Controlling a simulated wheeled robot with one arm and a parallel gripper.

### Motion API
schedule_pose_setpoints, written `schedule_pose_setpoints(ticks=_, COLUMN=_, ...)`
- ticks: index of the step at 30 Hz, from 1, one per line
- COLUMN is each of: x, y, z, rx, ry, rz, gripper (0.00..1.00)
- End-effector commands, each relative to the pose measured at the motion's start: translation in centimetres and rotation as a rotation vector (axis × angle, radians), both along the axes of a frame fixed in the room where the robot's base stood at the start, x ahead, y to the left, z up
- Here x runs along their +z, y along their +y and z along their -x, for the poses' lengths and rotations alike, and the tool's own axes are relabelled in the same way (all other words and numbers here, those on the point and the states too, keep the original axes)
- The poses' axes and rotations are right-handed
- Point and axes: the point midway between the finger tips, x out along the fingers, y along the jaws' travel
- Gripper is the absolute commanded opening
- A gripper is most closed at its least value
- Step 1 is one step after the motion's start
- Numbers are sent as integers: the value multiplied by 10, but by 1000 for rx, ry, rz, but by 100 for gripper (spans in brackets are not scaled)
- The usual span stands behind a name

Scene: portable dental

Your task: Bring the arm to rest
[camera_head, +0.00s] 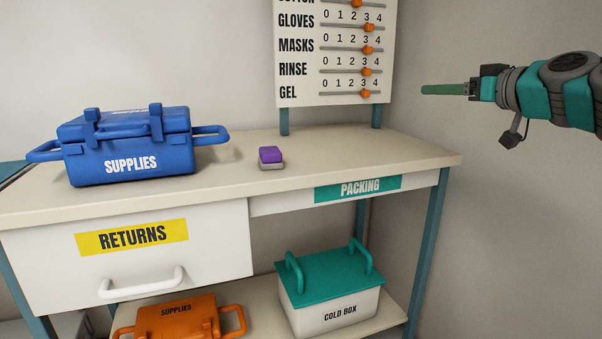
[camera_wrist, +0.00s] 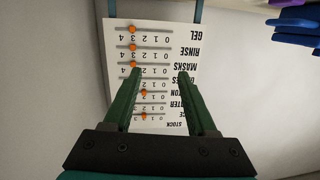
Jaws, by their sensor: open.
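My gripper (camera_head: 446,89) is at the upper right in the head view, raised in the air to the right of the bench and its sign board. My arm reaches in from the right edge and points left. In the wrist view my gripper (camera_wrist: 157,74) shows two green fingers set apart with nothing between them. The stock board (camera_wrist: 150,45) appears upside down beyond the fingers, apart from them.
A workbench (camera_head: 350,150) carries a closed blue supplies case (camera_head: 130,145) and a small purple-topped block (camera_head: 271,157). A RETURNS drawer (camera_head: 130,250) is shut. A cold box (camera_head: 330,300) and an orange supplies case (camera_head: 180,320) sit below. The slider board (camera_head: 335,60) stands behind.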

Motion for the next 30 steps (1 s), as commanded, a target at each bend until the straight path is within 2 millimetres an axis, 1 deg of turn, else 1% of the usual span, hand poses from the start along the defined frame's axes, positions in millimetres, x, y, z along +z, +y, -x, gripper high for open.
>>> schedule_pose_setpoints(ticks=1, x=-4, y=13, z=3, rx=19, ry=24, rz=5, gripper=57)
schedule_pose_setpoints(ticks=5, x=-19, y=50, z=13, rx=69, ry=97, rz=19, gripper=57)
schedule_pose_setpoints(ticks=8, x=-38, y=83, z=25, rx=113, ry=177, rz=34, gripper=57)
schedule_pose_setpoints(ticks=10, x=-55, y=108, z=38, rx=143, ry=248, rz=53, gripper=57)
schedule_pose_setpoints(ticks=11, x=-65, y=121, z=44, rx=157, ry=287, rz=61, gripper=57)
schedule_pose_setpoints(ticks=12, x=-81, y=137, z=55, rx=173, ry=344, rz=75, gripper=57)
schedule_pose_setpoints(ticks=13, x=-92, y=149, z=65, rx=183, ry=389, rz=89, gripper=57)
schedule_pose_setpoints(ticks=14, x=-107, y=161, z=76, rx=192, ry=440, rz=102, gripper=57)
schedule_pose_setpoints(ticks=15, x=-125, y=174, z=92, rx=200, ry=508, rz=121, gripper=57)
schedule_pose_setpoints(ticks=17, x=-157, y=190, z=117, rx=203, ry=619, rz=151, gripper=57)
schedule_pose_setpoints(ticks=18, x=-177, y=197, z=134, rx=196, ry=688, rz=171, gripper=57)
schedule_pose_setpoints(ticks=20, x=-207, y=204, z=162, rx=177, ry=794, rz=200, gripper=57)
schedule_pose_setpoints(ticks=21, x=-227, y=206, z=181, rx=159, ry=868, rz=222, gripper=57)
schedule_pose_setpoints(ticks=23, x=-256, y=204, z=211, rx=122, ry=977, rz=251, gripper=57)
schedule_pose_setpoints(ticks=24, x=-275, y=201, z=233, rx=91, ry=1050, rz=271, gripper=57)
schedule_pose_setpoints(ticks=26, x=-300, y=192, z=265, rx=36, ry=1151, rz=297, gripper=57)
schedule_pose_setpoints(ticks=27, x=-316, y=185, z=285, rx=-3, ry=1218, rz=312, gripper=57)
schedule_pose_setpoints(ticks=29, x=-336, y=173, z=317, rx=-67, ry=1311, rz=335, gripper=57)
schedule_pose_setpoints(ticks=30, x=-346, y=166, z=336, rx=-109, ry=1364, rz=345, gripper=57)
